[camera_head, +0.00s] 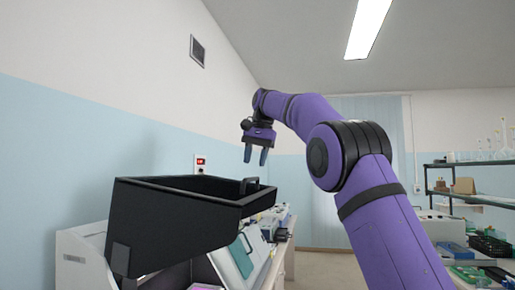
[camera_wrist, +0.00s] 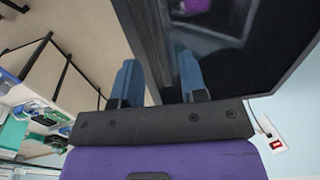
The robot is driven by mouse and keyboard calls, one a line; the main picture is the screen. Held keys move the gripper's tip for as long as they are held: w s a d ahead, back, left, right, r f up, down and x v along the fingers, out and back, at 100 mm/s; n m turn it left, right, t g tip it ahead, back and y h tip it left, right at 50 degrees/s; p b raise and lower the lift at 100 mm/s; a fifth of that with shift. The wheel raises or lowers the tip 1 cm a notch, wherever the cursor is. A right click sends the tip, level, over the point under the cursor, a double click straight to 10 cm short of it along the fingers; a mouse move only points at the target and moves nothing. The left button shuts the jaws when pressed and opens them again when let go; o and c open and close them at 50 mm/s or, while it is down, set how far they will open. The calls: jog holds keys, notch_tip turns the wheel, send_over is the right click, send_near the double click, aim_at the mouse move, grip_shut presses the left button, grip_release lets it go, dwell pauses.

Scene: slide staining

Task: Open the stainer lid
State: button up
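The stainer lid (camera_head: 175,222) is a large black box-like cover on the left in the head view. It stands tilted up above the white stainer body (camera_head: 82,250), with its hollow side facing up. My gripper (camera_head: 255,155) hangs above the lid's far right rim, fingers pointing down, apart and empty. In the wrist view my gripper's two blue-grey fingers (camera_wrist: 160,82) are spread, and the dark glossy lid (camera_wrist: 235,50) fills the area beyond them. I see no contact with the handle.
A bench with small equipment (camera_head: 272,222) runs behind the lid. A shelf rack (camera_head: 470,163) with glassware and a table with trays (camera_head: 490,245) stand at the right. A red-lit wall device (camera_head: 201,162) is behind the lid.

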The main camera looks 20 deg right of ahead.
jog(key=shift+v, duration=2)
